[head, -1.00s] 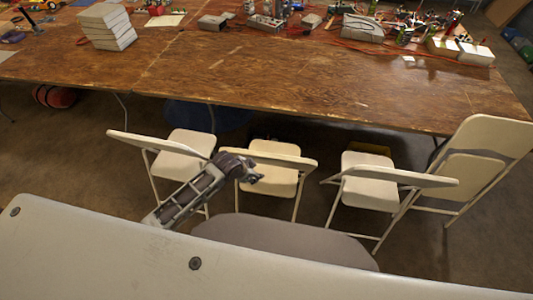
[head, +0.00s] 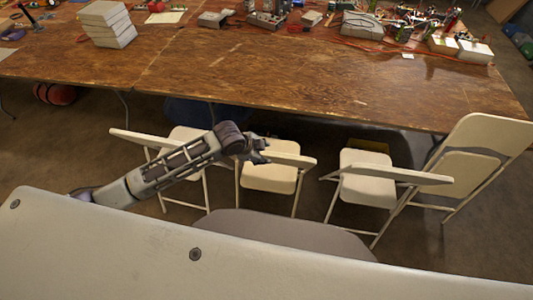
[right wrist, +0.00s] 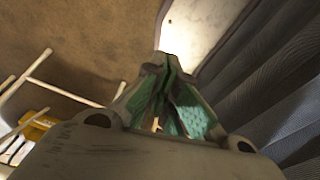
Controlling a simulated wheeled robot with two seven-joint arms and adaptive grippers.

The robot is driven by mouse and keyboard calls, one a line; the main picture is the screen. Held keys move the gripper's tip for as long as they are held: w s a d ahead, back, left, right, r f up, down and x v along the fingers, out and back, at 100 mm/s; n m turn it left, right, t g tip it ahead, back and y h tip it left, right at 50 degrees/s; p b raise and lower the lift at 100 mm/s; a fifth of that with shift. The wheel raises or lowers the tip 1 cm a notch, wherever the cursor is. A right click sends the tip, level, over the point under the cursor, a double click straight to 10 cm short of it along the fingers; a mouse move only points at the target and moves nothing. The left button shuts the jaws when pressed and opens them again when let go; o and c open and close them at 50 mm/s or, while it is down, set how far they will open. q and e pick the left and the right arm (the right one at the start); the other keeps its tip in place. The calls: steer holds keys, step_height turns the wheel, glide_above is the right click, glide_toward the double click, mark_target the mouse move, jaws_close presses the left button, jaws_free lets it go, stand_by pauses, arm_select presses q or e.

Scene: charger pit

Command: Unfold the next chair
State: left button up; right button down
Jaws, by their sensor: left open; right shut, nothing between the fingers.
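A cream folding chair (head: 467,170) at the right of the head view stands tilted, its seat lying nearly flat in its frame, so it looks folded. Three other cream chairs stand unfolded along the table: a left one (head: 190,141), a middle one (head: 268,178) and a right one (head: 368,190). My left gripper (head: 264,150) is open and empty, in front of the middle chair's backrest in the picture; I cannot tell whether it touches. My right gripper (right wrist: 172,65) shows only in the right wrist view, shut and empty, with a pale smooth surface (right wrist: 200,25) beyond its tips.
A long wooden table (head: 270,75) runs behind the chairs, with a white stack (head: 106,24) and cluttered gear on top. A red roll (head: 54,93) lies beneath its left side. White tubes (right wrist: 40,65) and a yellow item (right wrist: 35,132) show at left in the right wrist view.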

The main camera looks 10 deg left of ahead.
arm_select(q)
steer(key=shift+w+a+r+m+p, duration=0.25)
steer(key=shift+a+r+m, duration=0.45)
steer(key=shift+a, duration=0.25)
steer(key=shift+w+a+r+m+p, duration=0.2)
steer(key=shift+a+r+m, duration=0.25)
steer(key=shift+a+m, duration=0.4)
steer(key=b, duration=0.3)
glide_above(264, 153)
steer(key=s+a, duration=0.2)
steer(key=shift+f, duration=2.3)
steer(key=shift+s+b+x, duration=0.25)
steer(key=shift+b+x, duration=1.15)
steer(key=shift+w+d+f, duration=0.1)
steer(key=shift+d+f, duration=0.1)
steer(key=shift+f, duration=0.15)
steer(key=b+x, duration=0.2)
steer(key=x, duration=0.3)
steer(key=shift+f, duration=0.25)
steer(key=shift+w+f, duration=0.1)
